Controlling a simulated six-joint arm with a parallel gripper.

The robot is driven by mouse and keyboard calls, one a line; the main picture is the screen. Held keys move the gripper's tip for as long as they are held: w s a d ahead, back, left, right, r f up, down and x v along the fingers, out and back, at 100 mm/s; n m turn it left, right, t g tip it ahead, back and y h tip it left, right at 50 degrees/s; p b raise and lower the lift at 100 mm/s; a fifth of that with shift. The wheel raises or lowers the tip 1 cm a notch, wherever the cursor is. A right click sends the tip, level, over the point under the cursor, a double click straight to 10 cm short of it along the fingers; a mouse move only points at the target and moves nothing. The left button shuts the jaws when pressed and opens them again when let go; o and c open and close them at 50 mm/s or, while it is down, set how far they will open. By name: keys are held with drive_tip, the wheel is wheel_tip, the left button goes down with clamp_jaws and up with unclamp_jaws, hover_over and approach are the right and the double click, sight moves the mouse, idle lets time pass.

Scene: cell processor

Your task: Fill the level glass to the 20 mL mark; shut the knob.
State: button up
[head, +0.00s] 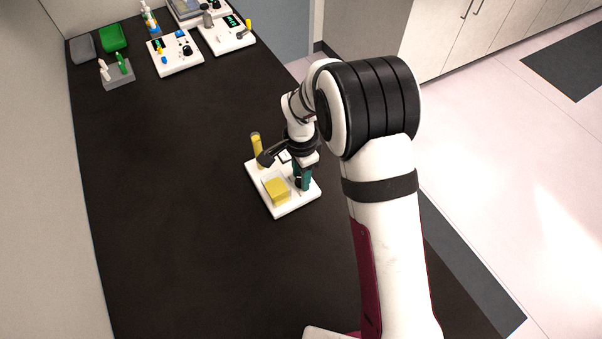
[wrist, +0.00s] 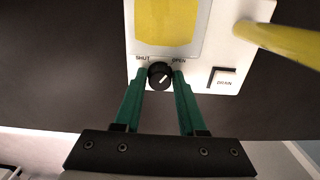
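The level glass appears to be the upright clear tube (head: 258,152) with yellow liquid at the back of a white base plate (head: 292,208). It also shows as a slanting yellow tube (wrist: 288,42) in the wrist view. The liquid reaches high in it, but no mL marks are readable. The black knob (wrist: 160,76) sits between the SHUT and OPEN labels, its white pointer slanting up right toward OPEN. My gripper (wrist: 161,73) has its green fingers at both sides of the knob, seemingly touching it. In the head view my gripper (head: 302,180) is low over the plate's right side.
A yellow-filled, clear-walled box (head: 277,190) stands on the plate, close left of my gripper. A DRAIN label (wrist: 223,82) is right of the knob. Instruments (head: 175,53), a tube rack (head: 118,73) and a green tray (head: 113,38) stand far back. The dark bench (head: 180,240) is clear around the plate.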

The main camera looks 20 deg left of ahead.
clamp_jaws()
drive_tip(key=n, duration=1.2)
drive_tip(key=shift+d+n, duration=0.1)
drive_tip(key=shift+n, duration=1.8)
